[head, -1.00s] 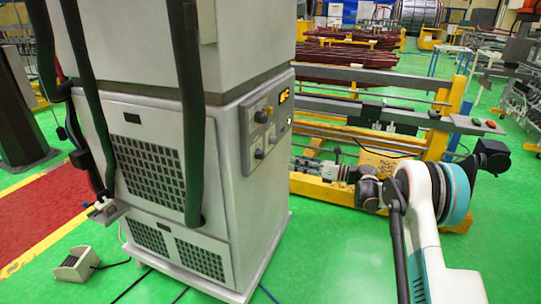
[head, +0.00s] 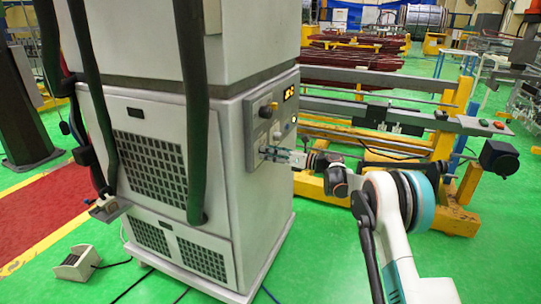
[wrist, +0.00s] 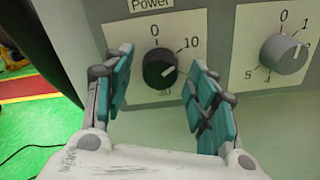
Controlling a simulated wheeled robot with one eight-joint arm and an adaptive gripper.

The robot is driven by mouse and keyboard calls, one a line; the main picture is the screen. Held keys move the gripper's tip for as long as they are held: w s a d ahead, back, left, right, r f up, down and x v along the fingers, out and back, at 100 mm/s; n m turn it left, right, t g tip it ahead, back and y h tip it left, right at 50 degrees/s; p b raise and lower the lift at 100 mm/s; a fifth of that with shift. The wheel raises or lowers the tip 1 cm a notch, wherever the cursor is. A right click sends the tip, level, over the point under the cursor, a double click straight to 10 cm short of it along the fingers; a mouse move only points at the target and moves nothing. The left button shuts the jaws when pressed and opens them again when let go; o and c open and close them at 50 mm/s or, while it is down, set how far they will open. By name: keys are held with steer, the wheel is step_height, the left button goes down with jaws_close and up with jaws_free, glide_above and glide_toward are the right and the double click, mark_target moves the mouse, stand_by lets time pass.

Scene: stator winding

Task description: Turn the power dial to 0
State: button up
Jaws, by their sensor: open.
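The power dial (wrist: 159,69) is a black round knob on a pale plate marked "Power", with 0 at the top, 10 at upper right and 30 below. Its white pointer line points right and slightly down, not at 0; any mark there is hidden by a finger. My gripper (wrist: 160,57) is open, with one teal-padded finger left of the dial and one right of it. A gap shows between each finger and the knob. In the head view my gripper (head: 284,154) is at the lower front panel of the grey cabinet (head: 235,160).
A grey dial (wrist: 284,54) marked 0 to 5 sits on the panel right of the right finger. In the head view, dark hoses (head: 193,120) hang before the cabinet. A yellow-framed machine (head: 440,150) stands behind my arm. Green floor is open in front.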

steer(key=c, duration=1)
steer(key=shift+c, duration=0.2)
steer(key=shift+n, duration=0.3)
steer(key=n+p, duration=0.1)
steer(key=n, duration=1)
steer(key=shift+n, duration=0.3)
steer(key=o, duration=1)
